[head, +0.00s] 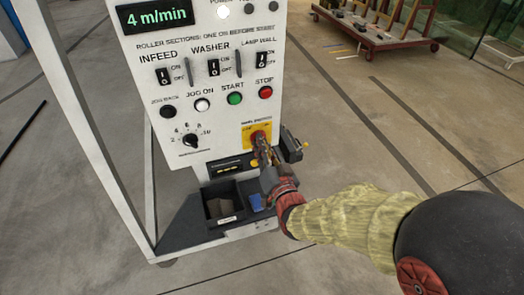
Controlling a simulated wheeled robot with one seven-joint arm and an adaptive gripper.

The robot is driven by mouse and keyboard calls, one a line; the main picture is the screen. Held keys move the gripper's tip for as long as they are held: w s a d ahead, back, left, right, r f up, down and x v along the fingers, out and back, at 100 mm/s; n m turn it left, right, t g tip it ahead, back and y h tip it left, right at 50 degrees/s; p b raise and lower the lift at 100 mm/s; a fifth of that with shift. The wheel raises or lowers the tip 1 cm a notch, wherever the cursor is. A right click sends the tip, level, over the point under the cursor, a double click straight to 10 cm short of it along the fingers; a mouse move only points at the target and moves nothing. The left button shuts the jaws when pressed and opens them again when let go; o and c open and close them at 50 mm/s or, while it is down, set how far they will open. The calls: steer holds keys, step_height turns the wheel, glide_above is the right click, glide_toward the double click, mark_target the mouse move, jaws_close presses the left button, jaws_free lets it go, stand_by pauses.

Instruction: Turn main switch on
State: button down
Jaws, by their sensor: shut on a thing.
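The main switch (257,134) is a red rotary handle on a yellow plate, low on the right of the white control panel (210,105). My gripper (262,143) reaches in from the lower right and is shut on the red handle. The fingers cover much of the handle, so its exact angle and the plate's markings cannot be told.
Rocker switches, a green start button (235,98) and a red stop button (265,92) sit above. A display (155,15) reads 4 m/min. A dark open bin (222,205) is below the panel.

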steer(key=shift+f+m+b, duration=0.1)
steer(key=shift+m+b, duration=1.15)
steer(key=shift+m, duration=0.35)
steer(key=c, duration=1.9)
jaws_free()
steer(key=shift+s, duration=0.1)
steer(key=v, duration=1.2)
